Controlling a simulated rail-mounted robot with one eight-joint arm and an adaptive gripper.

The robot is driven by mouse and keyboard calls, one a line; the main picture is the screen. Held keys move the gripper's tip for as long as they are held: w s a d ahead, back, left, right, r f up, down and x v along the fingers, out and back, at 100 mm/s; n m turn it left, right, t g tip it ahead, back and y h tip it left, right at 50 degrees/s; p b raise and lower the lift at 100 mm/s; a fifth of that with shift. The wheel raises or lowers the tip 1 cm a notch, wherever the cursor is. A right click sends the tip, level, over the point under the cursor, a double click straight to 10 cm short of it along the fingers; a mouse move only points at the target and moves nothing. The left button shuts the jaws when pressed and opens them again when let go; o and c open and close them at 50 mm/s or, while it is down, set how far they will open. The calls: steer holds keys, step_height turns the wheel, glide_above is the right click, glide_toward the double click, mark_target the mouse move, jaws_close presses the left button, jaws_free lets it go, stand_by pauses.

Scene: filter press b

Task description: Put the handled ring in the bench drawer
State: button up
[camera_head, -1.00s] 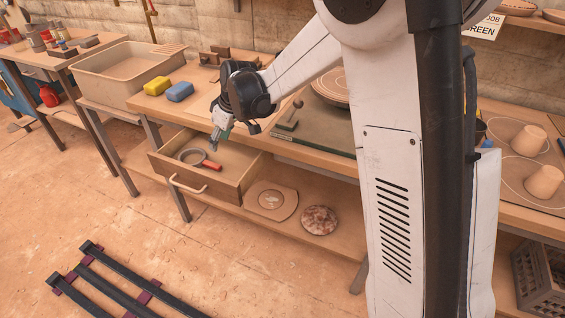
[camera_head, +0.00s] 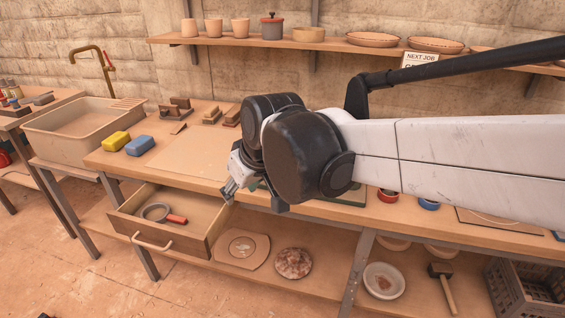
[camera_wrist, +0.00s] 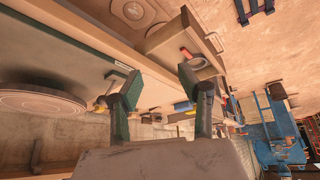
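The handled ring (camera_head: 156,212), a grey ring with a red handle, lies inside the open bench drawer (camera_head: 196,243). The drawer is pulled out from under the bench top and has a pale bar handle on its front. In the wrist view the drawer (camera_wrist: 168,40) appears upside down, with the ring (camera_wrist: 197,63) in it. My gripper (camera_head: 229,190) is above and to the right of the drawer, apart from the ring. In the wrist view my gripper (camera_wrist: 157,85) has its two fingers spread with nothing between them.
A yellow sponge (camera_head: 116,141) and a blue sponge (camera_head: 140,145) lie on the bench left of my arm. A basin (camera_head: 75,130) stands further left. The lower shelf holds a round-marked board (camera_head: 242,250), a speckled disc (camera_head: 293,263) and a mallet (camera_head: 442,285).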

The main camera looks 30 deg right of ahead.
steer(key=s+d+f+m, duration=0.1)
steer(key=s+d, duration=0.1)
steer(key=s, duration=0.4)
steer(key=s+d+f+m+t+h, duration=0.1)
steer(key=s+d+m, duration=0.1)
steer(key=s, duration=0.3)
steer(key=shift+s, duration=0.35)
stand_by(0.6)
